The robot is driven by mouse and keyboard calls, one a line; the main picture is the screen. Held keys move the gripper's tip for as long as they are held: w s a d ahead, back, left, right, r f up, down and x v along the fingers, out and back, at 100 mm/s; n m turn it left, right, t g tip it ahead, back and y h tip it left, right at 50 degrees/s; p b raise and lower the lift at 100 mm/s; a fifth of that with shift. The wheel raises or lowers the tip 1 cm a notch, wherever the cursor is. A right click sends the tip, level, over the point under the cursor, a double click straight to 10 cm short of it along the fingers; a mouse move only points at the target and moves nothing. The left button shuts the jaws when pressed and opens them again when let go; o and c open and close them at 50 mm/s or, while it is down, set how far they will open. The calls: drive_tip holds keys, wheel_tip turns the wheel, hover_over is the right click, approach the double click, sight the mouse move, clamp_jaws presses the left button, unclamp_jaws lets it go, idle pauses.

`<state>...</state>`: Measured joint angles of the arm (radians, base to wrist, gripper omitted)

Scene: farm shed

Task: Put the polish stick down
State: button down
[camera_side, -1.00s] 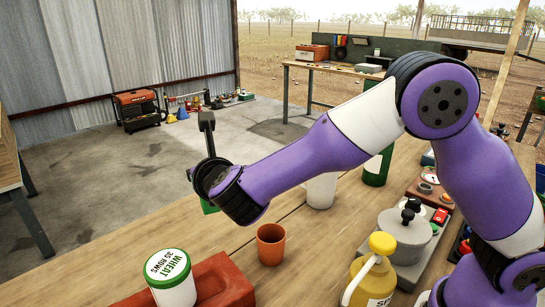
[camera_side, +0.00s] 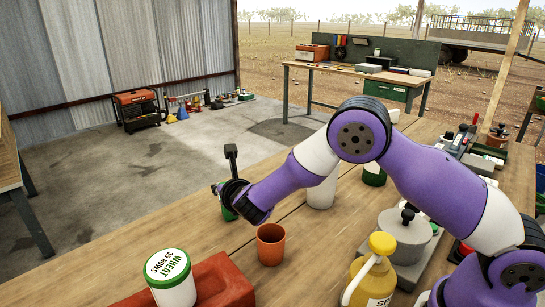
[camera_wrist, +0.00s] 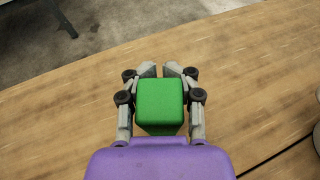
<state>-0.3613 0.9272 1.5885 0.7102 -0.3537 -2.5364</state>
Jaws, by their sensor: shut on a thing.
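The polish stick (camera_wrist: 160,103) is a green block with rounded edges. In the wrist view my gripper (camera_wrist: 168,71) is shut on it, one finger on each side. In the side view a green part of the stick (camera_side: 227,213) shows below my wrist, over the far left part of the wooden table (camera_side: 105,268). The wrist hides most of my gripper there. I cannot tell whether the stick touches the table.
A terracotta cup (camera_side: 270,246) stands nearest my wrist. A white tub with a green lid (camera_side: 170,280) and a red-brown block (camera_side: 222,283) are at the front. A white cylinder (camera_side: 321,192), yellow bottle (camera_side: 372,282) and grey pot (camera_side: 405,235) stand right. Bare wood surrounds the stick.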

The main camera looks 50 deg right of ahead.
drive_tip(key=shift+f, duration=0.15)
drive_tip(key=c, duration=0.5)
unclamp_jaws()
